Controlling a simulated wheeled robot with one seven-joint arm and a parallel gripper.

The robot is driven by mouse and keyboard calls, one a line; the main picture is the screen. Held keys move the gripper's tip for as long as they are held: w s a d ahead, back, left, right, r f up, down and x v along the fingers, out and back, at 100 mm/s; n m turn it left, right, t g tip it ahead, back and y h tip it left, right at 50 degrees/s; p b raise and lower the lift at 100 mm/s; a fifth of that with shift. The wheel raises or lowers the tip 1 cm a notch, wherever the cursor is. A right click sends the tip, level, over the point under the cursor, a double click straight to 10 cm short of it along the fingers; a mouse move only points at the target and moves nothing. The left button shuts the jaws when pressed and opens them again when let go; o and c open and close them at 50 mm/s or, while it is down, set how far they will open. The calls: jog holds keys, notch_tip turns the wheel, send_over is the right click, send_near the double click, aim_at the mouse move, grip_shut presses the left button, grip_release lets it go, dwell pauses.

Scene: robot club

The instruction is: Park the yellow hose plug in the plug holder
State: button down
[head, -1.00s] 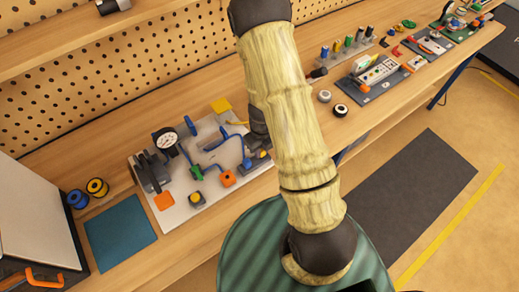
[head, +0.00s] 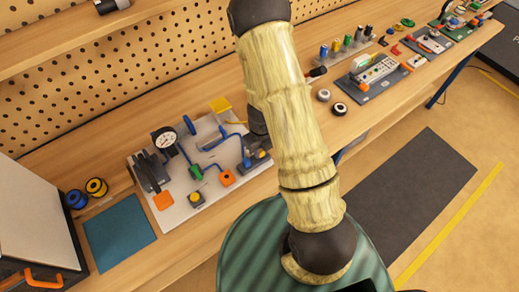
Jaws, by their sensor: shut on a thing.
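A light board (head: 180,215) on the bench carries the hose fittings. A thin yellow hose (head: 237,122) runs right from near a yellow square piece (head: 220,104) and goes behind my arm. My gripper (head: 258,145) is mostly hidden by my arm, low over the board's right edge. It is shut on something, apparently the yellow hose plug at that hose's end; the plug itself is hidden. A dark grey block (head: 260,159) shows just below the gripper. I cannot tell for sure which fitting is the plug holder.
The board also holds a gauge (head: 164,138), blue hoses, a green connector (head: 196,173), an orange block (head: 228,177) and a yellow-topped block (head: 196,199). A blue mat (head: 120,232) and spools (head: 96,187) lie left. Two small rolls (head: 339,109) lie right.

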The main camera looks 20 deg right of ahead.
jog(key=shift+f, duration=0.4)
dwell(0.9)
jog(key=c, duration=1.4)
grip_release()
jog(key=shift+r+p, duration=2.55)
jog(key=shift+r, duration=0.25)
jog(key=o, duration=0.5)
